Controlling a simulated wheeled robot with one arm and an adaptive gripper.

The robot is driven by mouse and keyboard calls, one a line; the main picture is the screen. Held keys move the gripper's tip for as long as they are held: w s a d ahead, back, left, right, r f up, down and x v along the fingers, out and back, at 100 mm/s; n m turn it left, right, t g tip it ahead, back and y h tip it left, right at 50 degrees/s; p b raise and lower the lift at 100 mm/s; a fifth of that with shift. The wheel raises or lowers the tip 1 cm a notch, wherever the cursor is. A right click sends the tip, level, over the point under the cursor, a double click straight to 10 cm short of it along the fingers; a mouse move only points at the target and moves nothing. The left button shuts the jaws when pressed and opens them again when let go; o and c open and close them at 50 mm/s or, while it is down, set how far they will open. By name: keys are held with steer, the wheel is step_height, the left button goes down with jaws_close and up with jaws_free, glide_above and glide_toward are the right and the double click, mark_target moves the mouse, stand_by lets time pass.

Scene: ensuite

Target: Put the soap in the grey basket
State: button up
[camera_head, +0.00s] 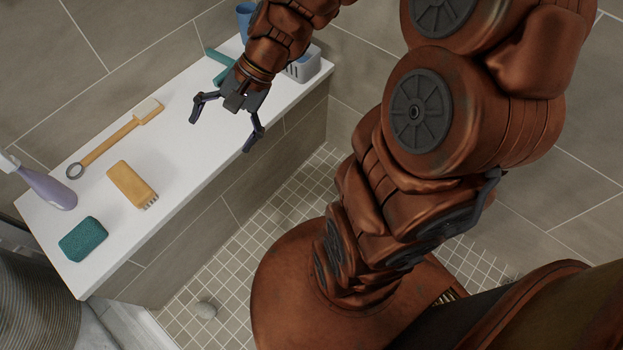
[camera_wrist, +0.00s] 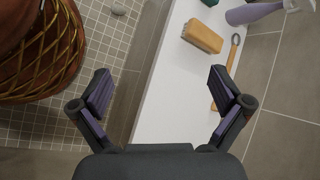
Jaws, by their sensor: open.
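The grey basket (camera_head: 303,66) stands at the bench's far right end, partly hidden behind my arm. My gripper (camera_head: 220,135) is open and empty above the bench's front edge, to the left of the basket. In the wrist view, nothing is between its fingers (camera_wrist: 160,85).
On the white bench (camera_head: 190,150) are a teal sponge (camera_head: 83,239), a wooden brush (camera_head: 130,184), a long-handled brush (camera_head: 115,140), a purple spray bottle (camera_head: 47,187), a teal squeegee (camera_head: 220,66) and a blue cup (camera_head: 244,16).

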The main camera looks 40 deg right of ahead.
steer(key=s+d+n+g+h, duration=0.2)
steer(key=s+d+n+h, duration=0.1)
steer(key=s, duration=0.6)
steer(key=s+d+n+g+h, duration=0.2)
steer(key=s+n+h, duration=0.3)
steer(key=s, duration=0.4)
steer(key=shift+s+d+f+n, duration=0.2)
steer(key=shift+s+d+n, duration=0.15)
steer(key=shift+d+n, duration=0.45)
step_height(320, 180, up, 29)
steer(key=t+p, duration=0.1)
steer(key=p, duration=2.6)
steer(key=shift+w+t, duration=0.25)
steer(key=shift+t, duration=0.05)
